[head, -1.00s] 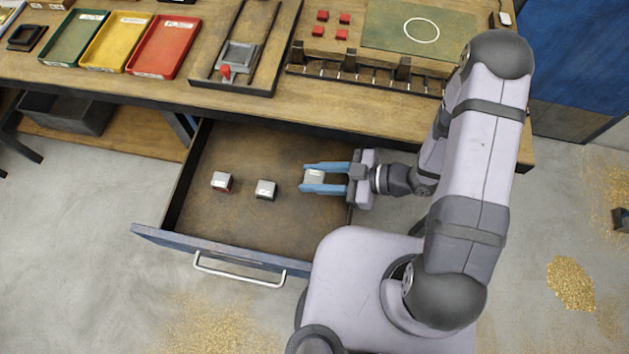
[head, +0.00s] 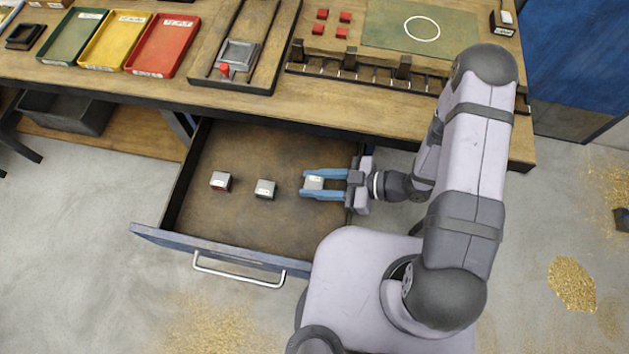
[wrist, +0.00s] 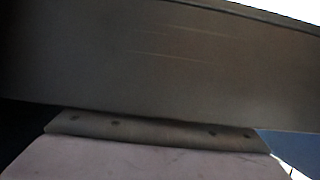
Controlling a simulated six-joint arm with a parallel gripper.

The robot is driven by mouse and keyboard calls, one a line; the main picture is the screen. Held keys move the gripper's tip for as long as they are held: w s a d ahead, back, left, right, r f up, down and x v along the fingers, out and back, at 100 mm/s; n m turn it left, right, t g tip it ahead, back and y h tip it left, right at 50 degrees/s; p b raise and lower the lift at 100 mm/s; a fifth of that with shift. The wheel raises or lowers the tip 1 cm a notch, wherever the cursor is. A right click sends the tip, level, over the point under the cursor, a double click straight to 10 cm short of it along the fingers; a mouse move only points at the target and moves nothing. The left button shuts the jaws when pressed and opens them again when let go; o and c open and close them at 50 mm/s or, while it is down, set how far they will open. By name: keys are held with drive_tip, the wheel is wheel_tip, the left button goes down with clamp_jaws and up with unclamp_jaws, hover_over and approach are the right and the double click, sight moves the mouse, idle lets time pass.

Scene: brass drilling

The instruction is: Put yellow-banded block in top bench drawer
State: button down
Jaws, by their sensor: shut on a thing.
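The bench drawer (head: 235,160) is pulled open below the bench top. My gripper (head: 308,184) is over the right part of the drawer, its blue fingers pointing left and shut on a grey block (head: 315,182). The fingers partly cover this block; I cannot make out its band colour. I cannot tell whether it touches the drawer floor. A red-banded grey block (head: 221,181) and a green-banded grey block (head: 265,189) stand in the drawer left of my gripper.
The drawer front (head: 210,246) with its handle (head: 238,276) faces the near side. The bench edge (head: 300,118) overhangs the drawer's back. Green, yellow and red trays (head: 163,46), a vise (head: 238,58) and small red blocks stand on the bench. The drawer's back left is clear.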

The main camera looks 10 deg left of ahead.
drive_tip(key=shift+s+f, duration=0.1)
drive_tip(key=shift+f, duration=0.3)
drive_tip(key=c, duration=1.3)
unclamp_jaws()
drive_tip(key=shift+d+f, duration=0.1)
drive_tip(key=shift+f, duration=0.05)
drive_tip(key=shift+r, duration=0.55)
drive_tip(key=shift+w+d+r, duration=0.1)
drive_tip(key=shift+w+d, duration=0.05)
drive_tip(key=shift+w, duration=0.1)
drive_tip(key=v, duration=1.1)
drive_tip(key=shift+s+d+r, duration=0.15)
drive_tip(key=shift+d+r, duration=0.05)
drive_tip(key=shift+r, duration=0.2)
drive_tip(key=shift+r, duration=0.15)
